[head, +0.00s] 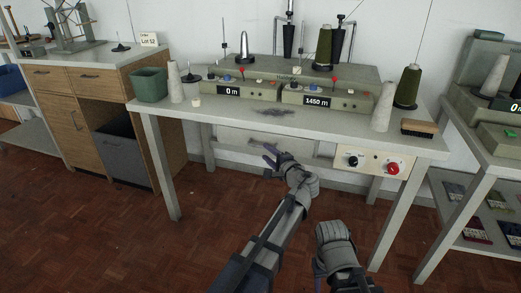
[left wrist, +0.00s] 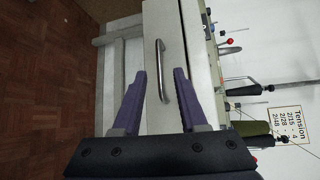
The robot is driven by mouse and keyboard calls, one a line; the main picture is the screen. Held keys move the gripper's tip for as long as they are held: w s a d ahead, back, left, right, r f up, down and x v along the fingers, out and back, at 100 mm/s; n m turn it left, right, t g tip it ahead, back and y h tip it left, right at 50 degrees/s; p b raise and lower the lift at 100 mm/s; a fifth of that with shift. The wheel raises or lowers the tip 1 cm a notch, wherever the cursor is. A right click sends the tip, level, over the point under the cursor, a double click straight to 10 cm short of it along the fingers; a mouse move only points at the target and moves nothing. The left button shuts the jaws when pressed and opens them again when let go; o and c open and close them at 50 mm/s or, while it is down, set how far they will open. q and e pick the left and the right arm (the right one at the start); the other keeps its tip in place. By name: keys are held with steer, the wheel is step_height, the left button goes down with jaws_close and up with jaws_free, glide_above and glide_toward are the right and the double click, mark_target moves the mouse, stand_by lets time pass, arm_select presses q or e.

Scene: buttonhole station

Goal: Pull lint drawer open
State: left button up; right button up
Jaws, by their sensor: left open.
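The lint drawer is a pale panel under the tabletop, seen behind my left gripper in the head view (head: 235,138). In the left wrist view its pale front (left wrist: 151,18) carries a curved metal bar handle (left wrist: 161,62). My left gripper (head: 267,161) is open in front of the drawer. In the left wrist view its two purple fingers (left wrist: 160,74) stand on either side of the handle, with a gap to each side; whether they reach its depth I cannot tell. My right gripper (head: 333,250) is low, right of centre, its jaws hidden.
The worktable (head: 180,110) holds dark lint (head: 275,112), thread cones and two counter units. A control panel with a red knob (head: 392,168) hangs under its right side. Table legs stand at both sides. The parquet floor (head: 110,240) in front is clear.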

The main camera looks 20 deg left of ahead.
mark_target(260, 147)
arm_select(q)
steer(key=x, duration=0.7)
steer(key=shift+b, duration=0.4)
steer(key=shift+s, duration=0.1)
jaws_close()
steer(key=shift+d, duration=0.1)
stand_by(0.8)
